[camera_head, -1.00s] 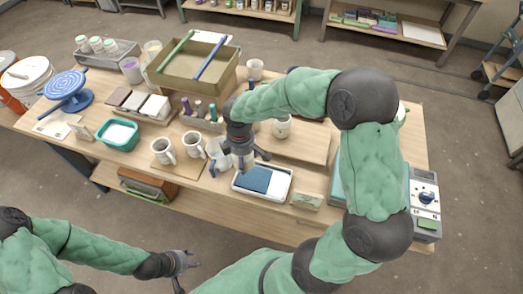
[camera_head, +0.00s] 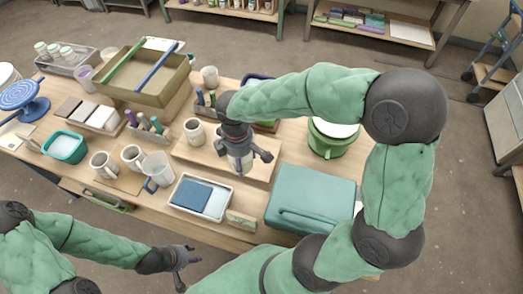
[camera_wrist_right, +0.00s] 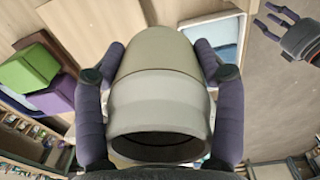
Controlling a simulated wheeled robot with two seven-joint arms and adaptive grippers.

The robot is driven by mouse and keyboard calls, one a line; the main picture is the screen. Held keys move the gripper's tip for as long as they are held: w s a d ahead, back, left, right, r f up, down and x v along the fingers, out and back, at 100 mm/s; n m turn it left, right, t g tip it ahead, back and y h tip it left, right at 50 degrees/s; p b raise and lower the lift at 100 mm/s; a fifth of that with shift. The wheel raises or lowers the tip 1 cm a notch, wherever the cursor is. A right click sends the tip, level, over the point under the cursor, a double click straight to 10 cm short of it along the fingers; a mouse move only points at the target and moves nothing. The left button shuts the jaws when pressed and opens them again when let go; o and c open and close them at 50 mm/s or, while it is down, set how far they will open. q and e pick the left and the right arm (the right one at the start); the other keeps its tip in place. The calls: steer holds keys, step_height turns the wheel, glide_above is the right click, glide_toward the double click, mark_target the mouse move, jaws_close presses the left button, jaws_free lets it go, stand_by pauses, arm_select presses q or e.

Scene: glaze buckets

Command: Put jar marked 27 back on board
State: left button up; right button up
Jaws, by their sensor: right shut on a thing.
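My right gripper (camera_head: 243,158) is shut on a pale jar (camera_head: 240,163), held over the front right part of the wooden board (camera_head: 198,156). In the right wrist view the grey-beige jar (camera_wrist_right: 160,100) sits between the two fingers (camera_wrist_right: 160,95), its dark open mouth toward the camera. No number on it is readable. I cannot tell whether the jar touches the board. Another pale jar (camera_head: 195,132) stands on the board's left part. My left gripper (camera_head: 183,260) is open and empty, in front of the table and away from the jars.
A white tray with a blue cloth (camera_head: 198,195) and a clear pitcher (camera_head: 157,168) stand in front of the board. A teal case (camera_head: 312,195) lies at the right, and a green bucket (camera_head: 332,138) behind it. A tool caddy (camera_head: 150,130) stands left of the board.

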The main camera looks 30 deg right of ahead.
steer(key=w+d+f+b, duration=0.1)
steer(key=w+d+f, duration=0.1)
steer(key=d, duration=0.1)
steer(key=w+d+f+b, duration=0.1)
steer(key=w+d+f, duration=0.1)
steer(key=d+f, duration=0.1)
steer(key=w+d+f+b, duration=0.1)
steer(key=w+d+f, duration=0.1)
steer(key=w+f, duration=0.1)
steer(key=shift+w+d+f, duration=0.1)
steer(key=shift+d, duration=0.3)
steer(key=shift+w+d+f, duration=0.15)
steer(key=shift+d+f, duration=0.1)
steer(key=shift+f, duration=0.2)
step_height(320, 180, down, 3)
steer(key=shift+w+f+b, duration=0.1)
steer(key=shift+b, duration=0.9)
steer(key=o, duration=1.4)
steer(key=shift+f, duration=0.1)
steer(key=shift+o, duration=0.2)
